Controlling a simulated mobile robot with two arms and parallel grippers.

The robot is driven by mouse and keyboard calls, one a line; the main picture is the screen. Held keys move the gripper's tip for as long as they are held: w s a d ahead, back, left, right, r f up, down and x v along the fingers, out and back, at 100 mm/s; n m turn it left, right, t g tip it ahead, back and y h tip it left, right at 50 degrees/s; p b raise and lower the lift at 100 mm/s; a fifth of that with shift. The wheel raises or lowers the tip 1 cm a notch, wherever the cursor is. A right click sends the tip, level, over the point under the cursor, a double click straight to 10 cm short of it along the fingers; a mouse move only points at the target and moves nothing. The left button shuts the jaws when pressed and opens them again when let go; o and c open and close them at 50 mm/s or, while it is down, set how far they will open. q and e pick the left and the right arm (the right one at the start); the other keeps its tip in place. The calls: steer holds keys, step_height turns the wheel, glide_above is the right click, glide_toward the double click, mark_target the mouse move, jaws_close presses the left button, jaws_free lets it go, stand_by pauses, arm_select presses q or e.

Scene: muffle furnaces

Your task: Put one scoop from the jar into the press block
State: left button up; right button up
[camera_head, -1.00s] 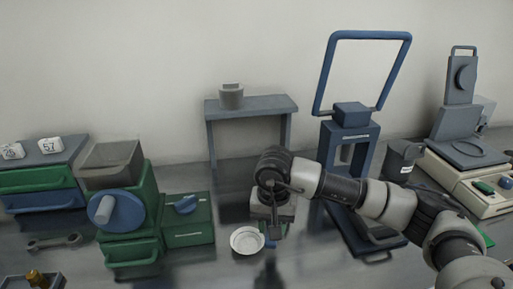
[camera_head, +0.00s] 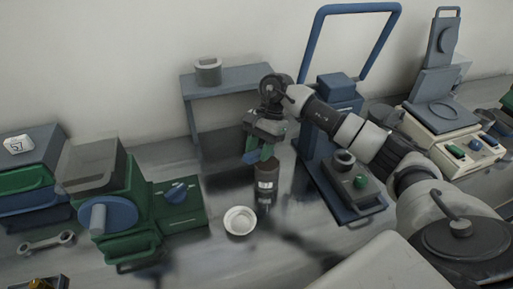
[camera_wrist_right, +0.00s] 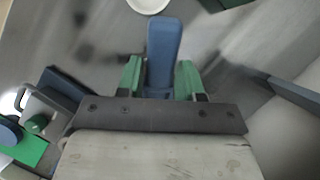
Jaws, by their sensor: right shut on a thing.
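My right gripper (camera_head: 259,152) has green fingertips, shut on a blue handle (camera_wrist_right: 163,50), likely the scoop's. The handle also shows as a small blue piece (camera_head: 251,158) in the head view. A dark brown jar (camera_head: 266,186) with a pale label stands on the table just below the fingers. I cannot tell whether the scoop's end is inside it. My left gripper is not in view.
A white dish (camera_head: 240,221) lies in front of the jar. A green machine with a hopper (camera_head: 90,165) stands left. A grey shelf (camera_head: 236,80) holds a small weight (camera_head: 208,71) behind. A cream scale (camera_head: 446,137) stands right, past my arm.

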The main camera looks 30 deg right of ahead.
steer(key=shift+w+d+r+g+y+p, duration=0.1)
steer(key=shift+d+r+g+y+p, duration=0.25)
steer(key=shift+y, duration=0.65)
steer(key=shift+f, duration=0.4)
steer(key=shift+f+b, duration=0.3)
steer(key=shift+f, duration=1.3)
steer(key=shift+w+d+f+h, duration=0.2)
steer(key=shift+d+f+h, duration=0.15)
steer(key=shift+f, duration=0.45)
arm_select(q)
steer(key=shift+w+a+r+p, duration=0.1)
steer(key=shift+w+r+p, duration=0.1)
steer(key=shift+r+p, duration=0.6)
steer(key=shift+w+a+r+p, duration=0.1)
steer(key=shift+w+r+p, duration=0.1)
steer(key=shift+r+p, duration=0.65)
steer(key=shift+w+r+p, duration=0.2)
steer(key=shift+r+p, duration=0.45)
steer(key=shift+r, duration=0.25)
arm_select(e)
steer(key=shift+s+a+r+t+h, duration=0.2)
steer(key=shift+a+r+t+h, duration=0.25)
steer(key=shift+h, duration=0.75)
steer(key=shift+s+a+r+t+h, duration=0.3)
steer(key=shift+a+t+h, duration=0.3)
steer(key=shift+h, duration=0.65)
steer(key=shift+s+a+r+t+h, duration=0.15)
steer(key=shift+a+r+t+h, duration=0.3)
steer(key=shift+h, duration=0.75)
